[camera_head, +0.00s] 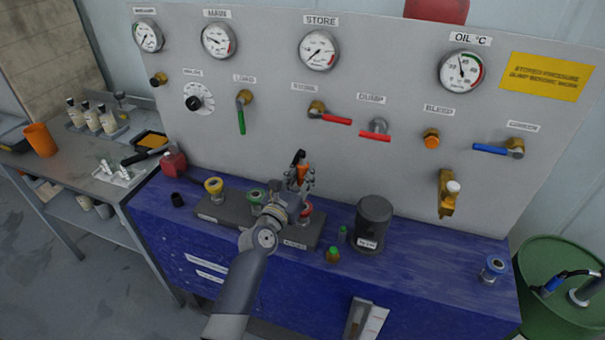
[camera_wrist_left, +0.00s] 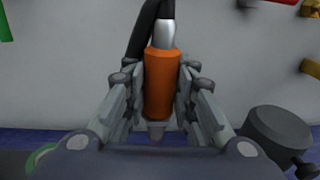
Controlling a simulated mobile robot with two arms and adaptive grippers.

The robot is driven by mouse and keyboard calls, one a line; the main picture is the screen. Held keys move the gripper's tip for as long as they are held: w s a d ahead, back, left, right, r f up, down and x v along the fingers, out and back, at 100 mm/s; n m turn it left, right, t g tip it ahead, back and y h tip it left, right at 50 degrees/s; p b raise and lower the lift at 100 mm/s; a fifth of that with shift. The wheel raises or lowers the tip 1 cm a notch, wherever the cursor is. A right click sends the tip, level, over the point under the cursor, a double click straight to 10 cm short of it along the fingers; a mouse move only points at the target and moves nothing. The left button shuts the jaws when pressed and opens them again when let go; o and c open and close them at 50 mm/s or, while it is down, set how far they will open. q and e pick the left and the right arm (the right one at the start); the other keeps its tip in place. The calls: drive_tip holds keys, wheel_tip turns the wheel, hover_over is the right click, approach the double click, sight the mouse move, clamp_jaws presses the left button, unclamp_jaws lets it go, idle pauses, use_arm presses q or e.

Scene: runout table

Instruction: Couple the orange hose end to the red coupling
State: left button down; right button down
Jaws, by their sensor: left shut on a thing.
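The orange hose end (camera_wrist_left: 161,85) stands upright between the fingers of my left gripper (camera_head: 301,178), with a black hose and pale metal collar above it. Only a small orange part of it (camera_head: 303,171) shows in the head view. My left gripper is shut on it, over the dark coupling block (camera_head: 222,215). The red coupling (camera_head: 307,209) is at the block's right end, partly covered by my gripper and wrist, just below the hose end. I cannot tell whether they touch. The red coupling is hidden in the wrist view. My right gripper is not in view.
The block also carries a yellow coupling (camera_head: 213,186) and a green coupling (camera_head: 256,197). A dark cylinder (camera_head: 373,221) and small green-topped fittings (camera_head: 333,254) stand to the right. The gauge panel (camera_head: 270,110) rises behind. The blue bench top (camera_head: 430,262) has free room at right.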

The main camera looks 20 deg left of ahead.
use_arm(q)
drive_tip(key=shift+f+b, duration=1.15)
drive_tip(key=shift+f, duration=0.4)
idle(0.6)
drive_tip(key=shift+s+f+b, duration=0.1)
drive_tip(key=shift+f+b, duration=1.95)
drive_tip(key=shift+f, duration=0.5)
drive_tip(key=c, duration=1.2)
unclamp_jaws()
drive_tip(key=shift+c, duration=0.2)
